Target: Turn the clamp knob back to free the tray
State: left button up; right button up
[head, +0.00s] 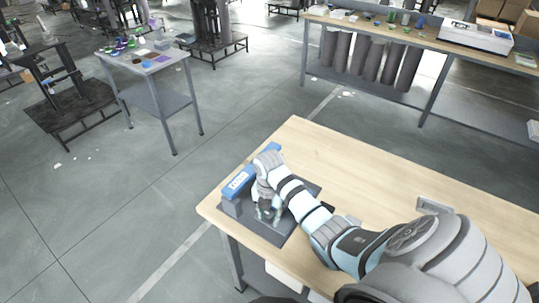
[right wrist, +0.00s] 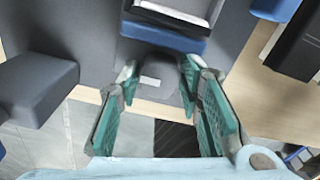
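A fixture with a dark grey base plate (head: 283,232) and a blue part with a white label (head: 238,184) sits at the near left corner of the wooden table. My right gripper (head: 268,214) points down over the plate. In the right wrist view its teal-padded fingers (right wrist: 160,78) are apart, on either side of a dark grey block with a lighter rectangular face (right wrist: 158,82), which may be the clamp knob. Contact with it cannot be made out. Beyond it are a blue part (right wrist: 165,38) and a pale, dark-edged piece (right wrist: 180,10). I cannot tell which part is the tray. My left gripper is out of view.
The wooden tabletop (head: 340,160) is bare behind the fixture. In the right wrist view a grey block (right wrist: 38,85) stands at left and a black object (right wrist: 298,45) at right. A small side table (head: 155,65) and a long bench (head: 460,48) stand farther off.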

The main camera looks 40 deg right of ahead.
jog(key=shift+o, duration=0.5)
notch_tip(320, 180, up, 7)
dwell(0.7)
